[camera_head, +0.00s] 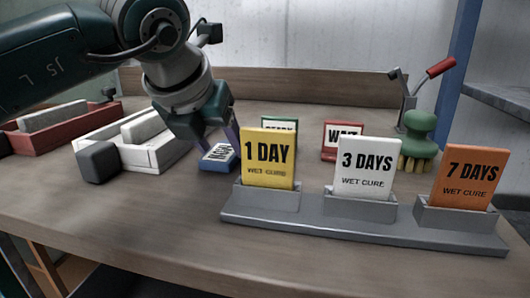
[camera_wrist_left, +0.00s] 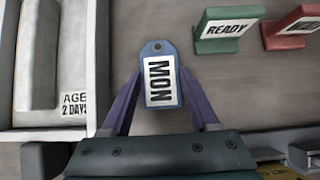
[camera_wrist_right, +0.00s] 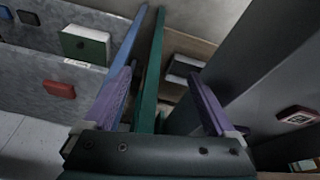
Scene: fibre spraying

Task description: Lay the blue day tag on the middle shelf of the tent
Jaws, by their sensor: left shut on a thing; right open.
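The blue day tag, marked MON, shows in the left wrist view (camera_wrist_left: 160,82) and in the head view (camera_head: 217,157). My left gripper (camera_wrist_left: 160,88) is shut on its sides, with the eyelet end pointing away from my wrist. In the head view the tag is low at the tabletop, behind the yellow card; I cannot tell whether it touches the wood. My right gripper (camera_wrist_right: 165,85) is open, with a blue post and a green strip showing between its fingers. At the head view's right edge are a blue post (camera_head: 457,75) and a grey shelf (camera_head: 500,103); which shelf this is, I cannot tell.
A grey holder (camera_head: 350,222) with yellow (camera_head: 268,160), white (camera_head: 366,168) and orange (camera_head: 467,178) cards stands in front. Red and green signs and a green brush (camera_head: 418,135) stand behind it. A white tray (camera_head: 150,160) and a red tray (camera_head: 50,140) are left.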

